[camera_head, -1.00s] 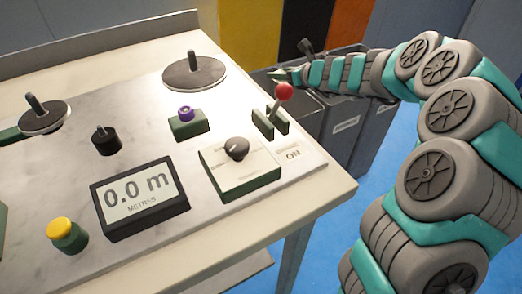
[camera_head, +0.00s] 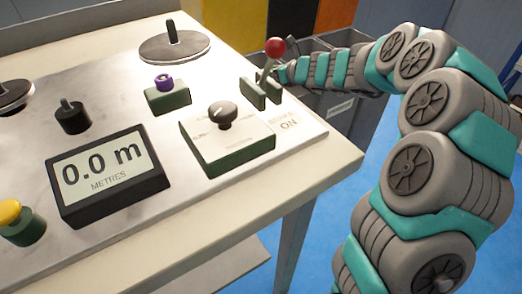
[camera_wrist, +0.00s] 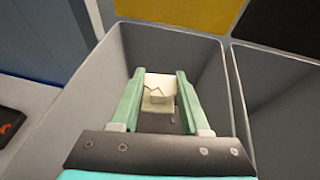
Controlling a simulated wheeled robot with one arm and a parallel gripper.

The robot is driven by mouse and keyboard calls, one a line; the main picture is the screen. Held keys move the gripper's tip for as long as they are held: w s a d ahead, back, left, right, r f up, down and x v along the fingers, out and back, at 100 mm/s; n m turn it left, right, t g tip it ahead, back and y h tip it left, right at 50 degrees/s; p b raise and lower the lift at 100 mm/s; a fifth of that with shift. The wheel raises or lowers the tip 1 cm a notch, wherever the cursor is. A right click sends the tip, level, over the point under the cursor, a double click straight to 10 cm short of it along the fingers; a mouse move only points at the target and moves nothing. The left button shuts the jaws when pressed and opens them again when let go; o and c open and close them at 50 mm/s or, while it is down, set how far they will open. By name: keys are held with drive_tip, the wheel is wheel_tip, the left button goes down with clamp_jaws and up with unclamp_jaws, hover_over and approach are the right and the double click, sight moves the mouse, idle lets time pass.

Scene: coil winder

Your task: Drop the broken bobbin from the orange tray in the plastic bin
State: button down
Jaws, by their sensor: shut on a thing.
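In the wrist view my gripper (camera_wrist: 158,105) is shut on the broken bobbin (camera_wrist: 158,83), a cream piece with a dark jagged crack between the two green fingers. Gripper and bobbin are over the open mouth of a grey bin (camera_wrist: 200,58), whose walls surround them in the picture. I cannot tell how deep they are, and the bobbin touches no wall that I can see. In the head view my gripper is hidden behind the red-knobbed lever. The orange tray is not clearly in view.
A second grey bin (camera_wrist: 280,100) stands right beside the first. Labelled grey bins (camera_head: 340,108) stand behind the winder table (camera_head: 335,160). The red-knobbed lever (camera_head: 274,48) rises near my arm in the picture. Yellow and black panels are behind the bins.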

drive_tip(key=shift+c, duration=1.6)
unclamp_jaws()
drive_tip(key=shift+s+d+r, duration=0.3)
drive_tip(key=shift+d, duration=0.05)
drive_tip(key=v, duration=0.6)
drive_tip(key=shift+s+d+p, duration=0.25)
drive_tip(key=shift+p, duration=0.05)
